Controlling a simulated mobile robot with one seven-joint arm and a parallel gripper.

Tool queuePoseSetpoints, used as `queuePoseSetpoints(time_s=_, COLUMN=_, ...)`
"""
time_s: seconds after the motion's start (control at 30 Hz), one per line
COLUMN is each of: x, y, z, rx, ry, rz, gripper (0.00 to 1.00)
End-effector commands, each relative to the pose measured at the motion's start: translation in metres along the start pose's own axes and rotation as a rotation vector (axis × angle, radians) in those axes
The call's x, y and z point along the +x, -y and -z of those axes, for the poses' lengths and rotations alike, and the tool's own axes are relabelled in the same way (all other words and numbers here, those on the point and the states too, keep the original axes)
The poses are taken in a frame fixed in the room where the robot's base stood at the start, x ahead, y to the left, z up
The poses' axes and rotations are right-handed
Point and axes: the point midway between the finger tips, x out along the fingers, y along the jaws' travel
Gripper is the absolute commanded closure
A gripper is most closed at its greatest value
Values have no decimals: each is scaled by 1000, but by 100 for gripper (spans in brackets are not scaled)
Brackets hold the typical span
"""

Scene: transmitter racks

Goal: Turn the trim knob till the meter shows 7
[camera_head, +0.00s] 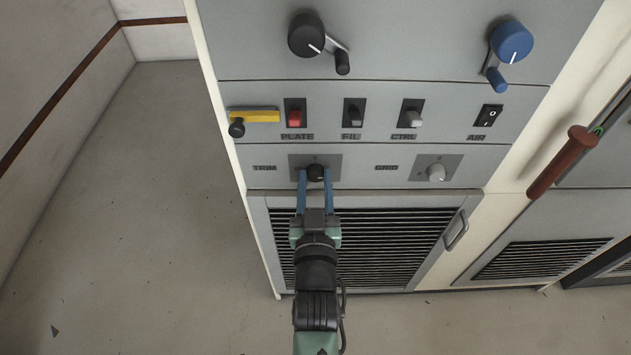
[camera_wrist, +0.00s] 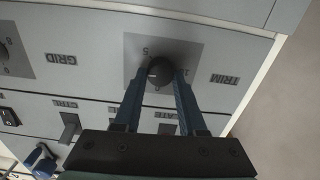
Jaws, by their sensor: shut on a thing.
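The trim knob (camera_head: 316,172) is a small black knob on a darker grey square plate, right of the TRIM label on the rack front. My gripper (camera_head: 315,174) has its two blue fingers on either side of the knob and is shut on it. The wrist view, turned upside down, shows the black knob (camera_wrist: 158,72) between the fingertips (camera_wrist: 157,78). A pale pointer mark shows at the knob's left side there, and a few scale digits are partly readable around it. No meter is in view, so its reading cannot be seen.
The white GRID knob (camera_head: 436,173) sits to the right on the same panel. Above are the red PLATE switch (camera_head: 295,117), other switches and a yellow bar (camera_head: 254,116). A louvred door with a handle (camera_head: 456,230) is below. Open floor lies left.

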Motion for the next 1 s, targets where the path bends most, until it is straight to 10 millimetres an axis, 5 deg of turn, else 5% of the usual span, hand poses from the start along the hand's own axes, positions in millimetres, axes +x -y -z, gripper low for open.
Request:
queuePoseSetpoints(time_s=0.4, x=0, y=1, z=-1, rx=-188, ry=2, rz=1, gripper=100)
queuePoseSetpoints(time_s=0.9, x=0, y=1, z=-1, rx=-211, ry=2, rz=0, gripper=100)
queuePoseSetpoints(time_s=0.93, x=0, y=1, z=-1, rx=-210, ry=2, rz=0, gripper=56)
queuePoseSetpoints(time_s=1.0, x=0, y=1, z=-1, rx=-210, ry=2, rz=0, gripper=44)
